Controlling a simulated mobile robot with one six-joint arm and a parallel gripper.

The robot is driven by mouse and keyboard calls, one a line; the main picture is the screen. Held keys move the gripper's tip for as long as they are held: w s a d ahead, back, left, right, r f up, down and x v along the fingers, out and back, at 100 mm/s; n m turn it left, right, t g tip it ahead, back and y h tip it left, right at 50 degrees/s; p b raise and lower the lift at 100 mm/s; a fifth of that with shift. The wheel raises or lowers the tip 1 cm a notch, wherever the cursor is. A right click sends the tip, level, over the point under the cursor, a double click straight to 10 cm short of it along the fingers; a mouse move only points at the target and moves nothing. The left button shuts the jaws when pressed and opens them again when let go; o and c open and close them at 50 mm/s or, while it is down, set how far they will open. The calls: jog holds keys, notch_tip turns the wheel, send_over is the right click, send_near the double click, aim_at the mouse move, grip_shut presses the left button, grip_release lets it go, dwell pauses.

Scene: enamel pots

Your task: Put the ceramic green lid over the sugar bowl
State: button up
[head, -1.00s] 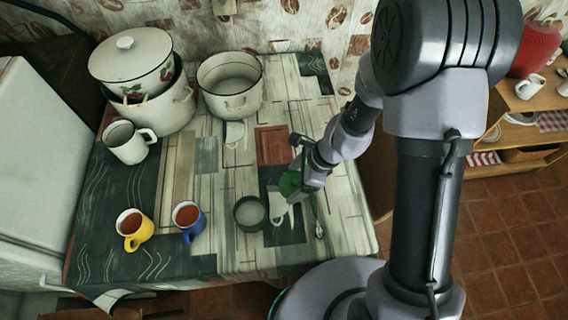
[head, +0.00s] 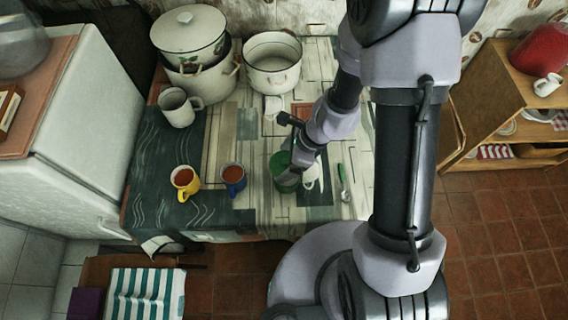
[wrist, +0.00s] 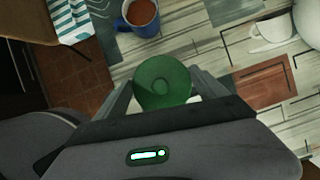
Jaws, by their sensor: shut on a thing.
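The green ceramic lid (wrist: 163,80) is round with a small knob ring in its middle. In the wrist view it sits between the two fingers of my gripper (wrist: 164,90), which is shut on it. In the head view, my gripper (head: 290,174) is over the spot of the green sugar bowl (head: 282,163), and green shows at its left side. Lid and bowl are hard to tell apart there, and my wrist hides much of both. Whether the lid touches the bowl's rim cannot be told.
A blue mug (head: 233,179) and a yellow mug (head: 185,181) stand to the left. A white creamer (head: 313,176) is close on the right, with a spoon (head: 344,184) beyond it. A white mug (head: 178,108) and large enamel pots (head: 272,64) stand farther back.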

jog(key=shift+w+d+f, duration=0.1)
jog(key=shift+d+f, duration=0.05)
jog(key=shift+d, duration=0.25)
notch_tip(320, 180, down, 6)
jog(key=b, duration=0.7)
jog(key=o, duration=1.3)
notch_tip(320, 180, up, 7)
jog(key=p, duration=0.6)
jog(key=shift+r, duration=0.2)
